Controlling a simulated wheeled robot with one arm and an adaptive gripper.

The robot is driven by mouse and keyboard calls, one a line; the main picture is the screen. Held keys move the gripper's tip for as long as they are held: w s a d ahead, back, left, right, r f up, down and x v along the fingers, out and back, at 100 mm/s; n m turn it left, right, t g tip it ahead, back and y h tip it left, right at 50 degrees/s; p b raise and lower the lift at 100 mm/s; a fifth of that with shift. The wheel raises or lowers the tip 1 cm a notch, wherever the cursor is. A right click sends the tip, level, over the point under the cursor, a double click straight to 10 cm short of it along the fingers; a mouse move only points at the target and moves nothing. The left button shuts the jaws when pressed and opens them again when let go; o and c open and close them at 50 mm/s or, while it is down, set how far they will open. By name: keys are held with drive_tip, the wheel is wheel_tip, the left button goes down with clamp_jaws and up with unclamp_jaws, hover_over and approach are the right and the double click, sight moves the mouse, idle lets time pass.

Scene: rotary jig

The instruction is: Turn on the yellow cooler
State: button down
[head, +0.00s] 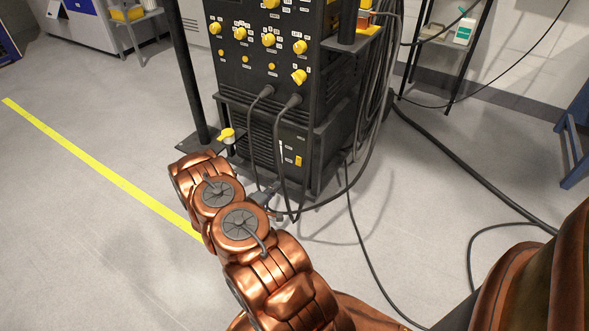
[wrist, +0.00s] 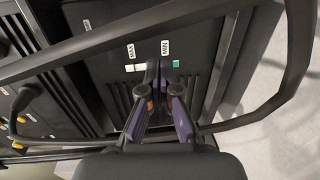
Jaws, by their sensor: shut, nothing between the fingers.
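A black machine cabinet (head: 262,95) stands in front of me, with yellow knobs on its upper panel. Its lower unit (head: 318,172) is black and bears a small yellow switch (head: 299,160); I take this unit to be the cooler, but no view shows a name for it. My gripper (wrist: 158,72) is shut and empty, its fingertips close in front of a black panel (wrist: 108,62) with MAX and MIN labels. I cannot tell if they touch it. The fingers partly cover the panel between a white mark and a green mark (wrist: 176,63). In the head view my arm hides part of the cabinet's base.
Thick black cables (head: 277,150) hang down the cabinet front and trail over the floor to the right. A dark tube (wrist: 100,38) crosses the wrist view close to my fingers. A black post (head: 187,75) stands left of the cabinet.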

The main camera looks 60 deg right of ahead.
drive_tip(key=shift+w+d+f+b, duration=0.1)
drive_tip(key=shift+d+f+b, duration=0.45)
drive_tip(key=shift+d, duration=1.75)
drive_tip(key=shift+w+d+b, duration=0.1)
drive_tip(key=shift+d+b, duration=1)
drive_tip(key=shift+d, duration=1.15)
drive_tip(key=shift+w+d+f+b, duration=0.1)
drive_tip(key=shift+d+f+b, duration=0.45)
drive_tip(key=shift+d, duration=1.75)
drive_tip(key=shift+r, duration=0.25)
drive_tip(key=shift+w+d+f+h, duration=0.1)
drive_tip(key=shift+d+f+h, duration=0.05)
drive_tip(key=shift+d+h, duration=0.15)
drive_tip(key=p, duration=0.5)
approach(298, 165)
drive_tip(key=a+f, duration=0.2)
drive_tip(key=a, duration=0.4)
drive_tip(key=shift+f, duration=0.1)
